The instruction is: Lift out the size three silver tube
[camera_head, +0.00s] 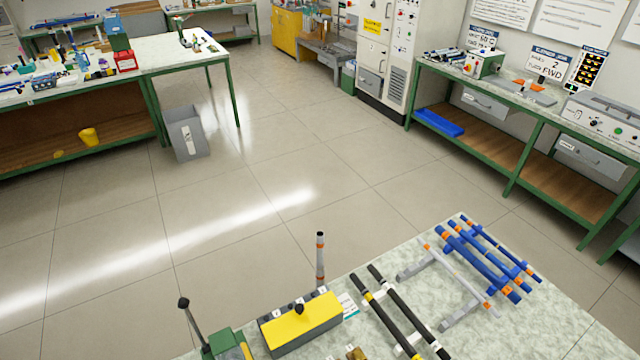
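A grey-silver tube (320,262) with orange bands and a dark top end stands upright at the far right end of a block (268,340) on the near table. The numbers are too small to read surely, so I cannot tell the tube's size mark. The tube's lower end is hidden behind the block's top edge. Neither of my grippers shows in the head view.
Right of the block, black rods (393,305) with yellow bands lie on white supports. Blue rods (478,262) with orange bands lie on a grey rack (461,282). A green device (226,345) with an upright black-knobbed lever (190,318) stands left. Open floor lies beyond the table.

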